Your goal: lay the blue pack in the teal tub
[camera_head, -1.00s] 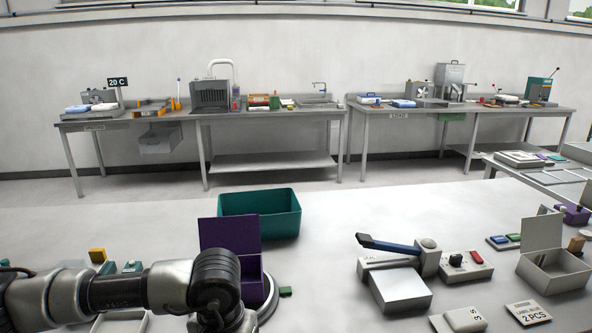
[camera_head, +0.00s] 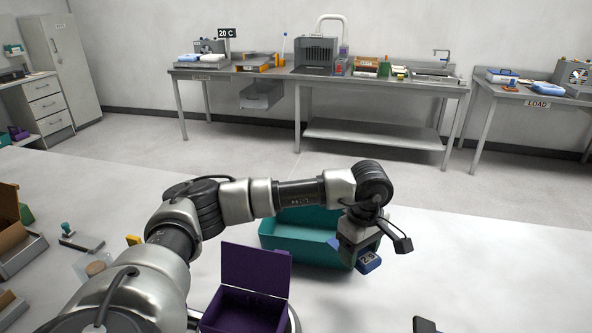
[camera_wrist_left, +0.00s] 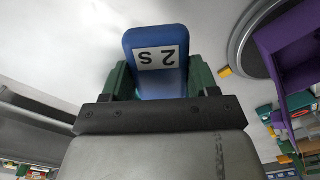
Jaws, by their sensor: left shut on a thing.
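The teal tub (camera_head: 283,244) stands on the white table, behind the purple lidded box. My left gripper (camera_head: 362,252) hangs over the tub's right end in the head view and hides part of it. It is shut on the blue pack (camera_head: 371,265), whose white label shows. In the left wrist view, the blue pack (camera_wrist_left: 156,84) sits between the green fingers of the left gripper (camera_wrist_left: 160,85), its label reading "2 S" upside down. The pack appears at the tub's front right corner; I cannot tell whether it is over the opening. My right gripper is not in view.
The purple box (camera_head: 240,308) with its lid raised stands close in front of the tub. A dark object (camera_head: 425,325) shows at the bottom edge. A stamp-like tool (camera_head: 75,238) lies at left. The table right of the tub is clear.

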